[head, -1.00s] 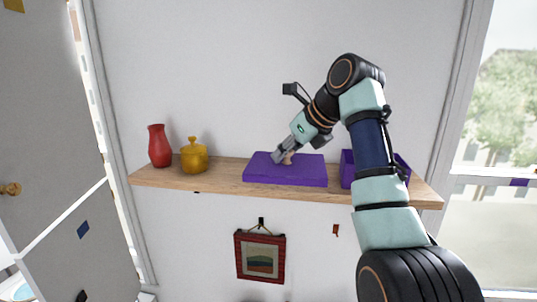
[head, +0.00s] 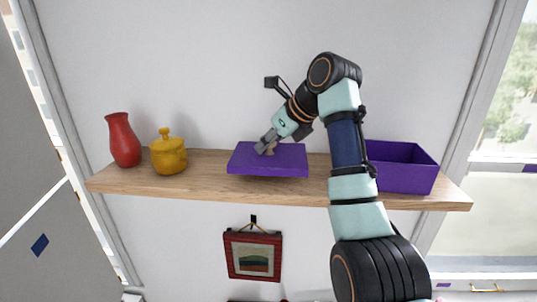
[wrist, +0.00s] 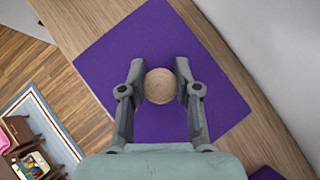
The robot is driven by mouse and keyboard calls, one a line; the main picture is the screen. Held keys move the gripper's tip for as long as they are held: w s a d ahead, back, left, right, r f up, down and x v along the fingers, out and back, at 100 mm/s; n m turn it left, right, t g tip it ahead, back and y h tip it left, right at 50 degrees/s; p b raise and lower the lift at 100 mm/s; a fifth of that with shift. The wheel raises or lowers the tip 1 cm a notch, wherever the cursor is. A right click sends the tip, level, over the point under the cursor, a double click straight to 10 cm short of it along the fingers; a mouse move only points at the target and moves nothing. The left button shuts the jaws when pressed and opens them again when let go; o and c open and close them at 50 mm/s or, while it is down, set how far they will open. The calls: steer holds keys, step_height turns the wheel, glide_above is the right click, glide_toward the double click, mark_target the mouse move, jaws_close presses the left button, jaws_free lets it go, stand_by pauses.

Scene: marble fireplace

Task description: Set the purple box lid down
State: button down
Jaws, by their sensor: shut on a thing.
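The purple box lid (head: 250,165) is flat and level at the middle of the wooden shelf, with a round wooden knob (head: 270,149) on top. My gripper (head: 267,149) is shut on the knob from above. In the wrist view the two fingers stand on either side of the knob (wrist: 159,86), with the purple lid (wrist: 130,50) spread beneath them. I cannot tell whether the lid's underside touches the shelf. The open purple box (head: 406,178) stands on the shelf to the right, its left part hidden behind my arm.
The wooden shelf (head: 205,183) has a red vase (head: 124,141) and a yellow lidded pot (head: 168,154) at its left. Bare shelf lies between pot and lid. The wall is close behind. A red-framed picture (head: 253,255) hangs below.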

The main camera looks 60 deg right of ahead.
mark_target(269, 153)
steer(key=shift+f, duration=1.45)
steer(key=shift+f, duration=0.15)
steer(key=c, duration=0.8)
jaws_free()
steer(key=shift+r, duration=0.2)
steer(key=b+v, duration=0.8)
steer(key=v, duration=0.2)
steer(key=shift+s+f, duration=0.15)
steer(key=shift+s, duration=0.05)
steer(key=shift+s+a+r+b, duration=0.1)
steer(key=shift+s+r+b, duration=0.1)
steer(key=shift+r+b, duration=0.25)
steer(key=shift+s+a+r+b, duration=0.1)
steer(key=shift+s+r+b, duration=0.15)
steer(key=shift+r+b, duration=0.2)
